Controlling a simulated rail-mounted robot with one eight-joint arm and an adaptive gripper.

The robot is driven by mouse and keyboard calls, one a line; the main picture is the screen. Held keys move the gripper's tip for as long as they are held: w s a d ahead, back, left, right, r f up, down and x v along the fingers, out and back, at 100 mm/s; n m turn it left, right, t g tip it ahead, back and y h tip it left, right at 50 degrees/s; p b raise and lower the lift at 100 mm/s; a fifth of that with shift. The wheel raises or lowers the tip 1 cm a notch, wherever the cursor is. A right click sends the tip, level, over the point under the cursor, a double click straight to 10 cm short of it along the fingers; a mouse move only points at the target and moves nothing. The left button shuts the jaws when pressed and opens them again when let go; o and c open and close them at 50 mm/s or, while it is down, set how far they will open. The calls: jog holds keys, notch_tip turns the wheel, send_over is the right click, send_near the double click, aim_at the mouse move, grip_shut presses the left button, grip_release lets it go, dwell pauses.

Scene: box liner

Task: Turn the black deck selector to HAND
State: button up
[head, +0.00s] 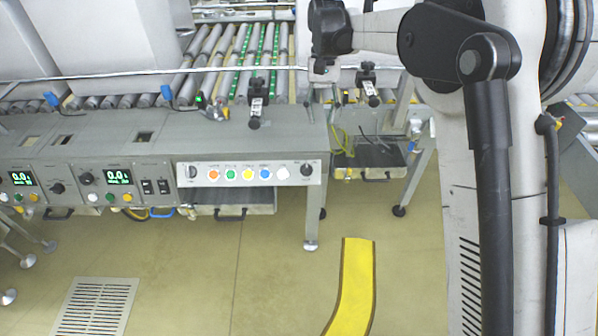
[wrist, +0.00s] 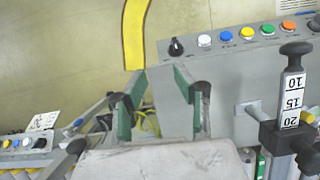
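A black selector knob (head: 307,170) sits at the right end of the light button panel (head: 200,182) in the head view. In the wrist view the same knob (wrist: 176,47) is at the panel's left end, next to a white button, with a light pointer mark. Its labels are too small to read. My gripper (wrist: 160,88) is open and empty, its green-padded fingers apart. In the wrist view the knob lies beyond the fingertips, apart from them. In the head view my gripper (head: 322,72) is above and behind the panel, near the rollers.
A row of coloured buttons (head: 247,173) runs beside the knob, with a grey selector (head: 193,171) at the far end. Black-handled clamps with scales (head: 256,100) stand up from the console top. More knobs and displays (head: 118,177) are further left. The floor in front is open, with a yellow strip (head: 354,280).

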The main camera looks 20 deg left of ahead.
aim_at(307, 170)
jog(key=shift+g, duration=0.3)
jog(key=a+f, duration=0.3)
jog(key=shift+s, duration=0.2)
jog(key=shift+s+a+f+h+b, duration=0.15)
jog(key=shift+a+f+h+b, duration=0.15)
jog(key=shift+a+f, duration=0.1)
jog(key=b+x, duration=0.4)
jog(key=x, duration=0.9)
jog(key=shift+s+f+b, duration=0.15)
jog(key=shift+b, duration=0.15)
grip_shut()
